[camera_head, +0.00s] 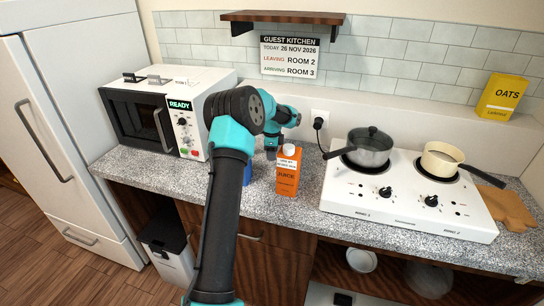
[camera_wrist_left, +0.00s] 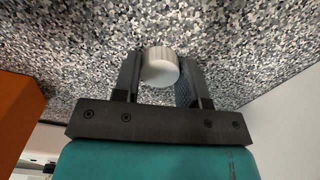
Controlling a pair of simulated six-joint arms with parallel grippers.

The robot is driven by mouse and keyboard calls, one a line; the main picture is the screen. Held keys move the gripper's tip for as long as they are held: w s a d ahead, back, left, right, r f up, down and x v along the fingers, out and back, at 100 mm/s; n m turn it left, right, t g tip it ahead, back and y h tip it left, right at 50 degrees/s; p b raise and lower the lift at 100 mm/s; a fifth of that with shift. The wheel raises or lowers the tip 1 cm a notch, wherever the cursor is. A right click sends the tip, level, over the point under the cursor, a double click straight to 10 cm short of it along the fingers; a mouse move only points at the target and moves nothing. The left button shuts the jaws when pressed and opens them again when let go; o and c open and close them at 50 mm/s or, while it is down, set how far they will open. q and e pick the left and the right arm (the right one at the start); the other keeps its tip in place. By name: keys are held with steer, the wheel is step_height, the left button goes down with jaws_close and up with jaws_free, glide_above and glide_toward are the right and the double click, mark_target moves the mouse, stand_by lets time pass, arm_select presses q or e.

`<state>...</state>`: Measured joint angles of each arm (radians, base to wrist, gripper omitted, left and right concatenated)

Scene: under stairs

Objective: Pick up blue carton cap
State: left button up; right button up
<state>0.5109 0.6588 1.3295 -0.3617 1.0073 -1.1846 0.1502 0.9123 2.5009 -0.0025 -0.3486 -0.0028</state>
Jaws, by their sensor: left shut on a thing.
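A small round white cap (camera_wrist_left: 161,67) sits between the two dark fingers of my left gripper (camera_wrist_left: 160,75) in the left wrist view. The fingers are shut on its sides. Speckled countertop fills the view behind it; I cannot tell whether the cap touches the counter. In the head view my left gripper (camera_head: 271,154) points down at the counter, just left of the orange juice carton, and the cap cannot be made out there. A blue carton (camera_head: 247,173) is mostly hidden behind my left arm. My right gripper is not in view.
The orange juice carton (camera_head: 288,171) stands close to my left gripper. The white cooktop (camera_head: 400,195) carries a grey lidded pot (camera_head: 370,150) and a cream pan (camera_head: 440,158). A microwave (camera_head: 150,115) stands at the left. The counter's front strip (camera_head: 300,215) is clear.

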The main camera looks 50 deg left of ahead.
arm_select(q)
steer(key=c, duration=0.3)
step_height(320, 180, up, 10)
stand_by(0.7)
